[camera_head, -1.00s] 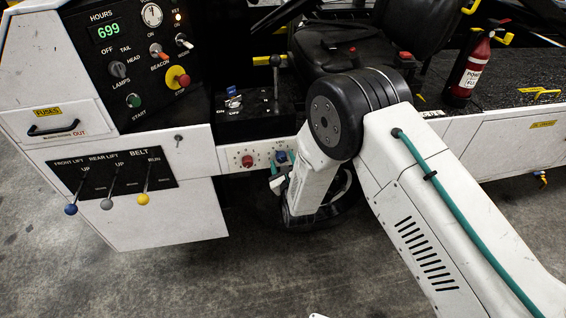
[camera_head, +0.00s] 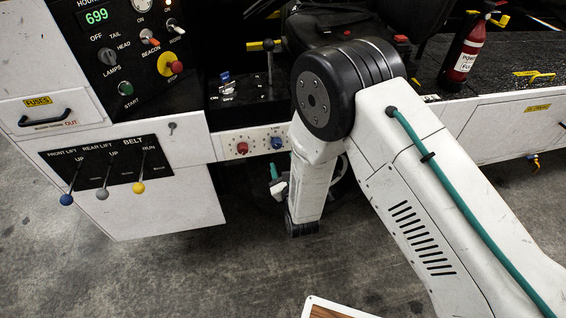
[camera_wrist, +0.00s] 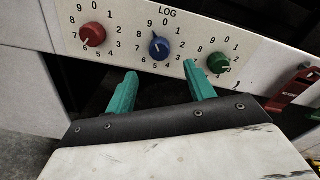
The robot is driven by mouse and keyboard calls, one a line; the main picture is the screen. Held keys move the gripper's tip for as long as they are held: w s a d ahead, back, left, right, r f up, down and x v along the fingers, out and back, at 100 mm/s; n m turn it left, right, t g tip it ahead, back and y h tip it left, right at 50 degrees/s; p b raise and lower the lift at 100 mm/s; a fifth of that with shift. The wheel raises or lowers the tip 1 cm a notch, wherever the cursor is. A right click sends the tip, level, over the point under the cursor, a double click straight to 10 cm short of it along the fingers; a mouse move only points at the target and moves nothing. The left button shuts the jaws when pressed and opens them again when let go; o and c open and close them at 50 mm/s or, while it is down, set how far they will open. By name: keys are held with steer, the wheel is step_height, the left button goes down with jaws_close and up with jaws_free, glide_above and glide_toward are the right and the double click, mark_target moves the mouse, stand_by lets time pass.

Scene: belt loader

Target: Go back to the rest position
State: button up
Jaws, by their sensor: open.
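My gripper (camera_wrist: 162,95) shows in the wrist view with two teal fingers spread apart and nothing between them. It is open, in front of and just below a white panel with a row of dials. A red dial (camera_wrist: 93,34), a blue dial (camera_wrist: 159,48) and a green dial (camera_wrist: 218,62) sit on this panel under the word LOG. In the head view my arm hangs bent before the loader, and a teal finger (camera_head: 273,171) shows beside the lower arm. The red dial (camera_head: 242,148) and blue dial (camera_head: 276,142) also show in the head view.
Three levers with blue (camera_head: 66,199), grey (camera_head: 102,194) and yellow (camera_head: 138,188) knobs stick out at left. A fire extinguisher (camera_head: 466,50) stands at upper right. A red handle (camera_wrist: 295,88) is right of the dials.

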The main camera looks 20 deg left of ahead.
stand_by(0.3)
steer(key=s+d+f+n+g+h, duration=0.25)
steer(key=s+f+n+g, duration=0.2)
steer(key=f+n, duration=0.4)
steer(key=s+d+r+n+g+h, duration=0.1)
steer(key=d+n+g+h, duration=0.15)
steer(key=n+g, duration=0.2)
steer(key=s+d+r+n+g+h, duration=0.1)
steer(key=s+d+r+n+g, duration=0.2)
steer(key=d+r, duration=0.55)
steer(key=s+d+r+n+g+h, duration=0.25)
steer(key=d+r+n, duration=0.25)
steer(key=d+r, duration=0.3)
steer(key=s+d+r+n+g+h, duration=0.1)
steer(key=s+d+r+n, duration=0.25)
steer(key=d+r, duration=0.5)
steer(key=s+d+r+t, duration=0.2)
steer(key=s+d+r, duration=1.2)
steer(key=d+r, duration=0.2)
step_height(320, 180, up, 3)
steer(key=shift+s+d+f, duration=0.15)
steer(key=shift+d, duration=0.05)
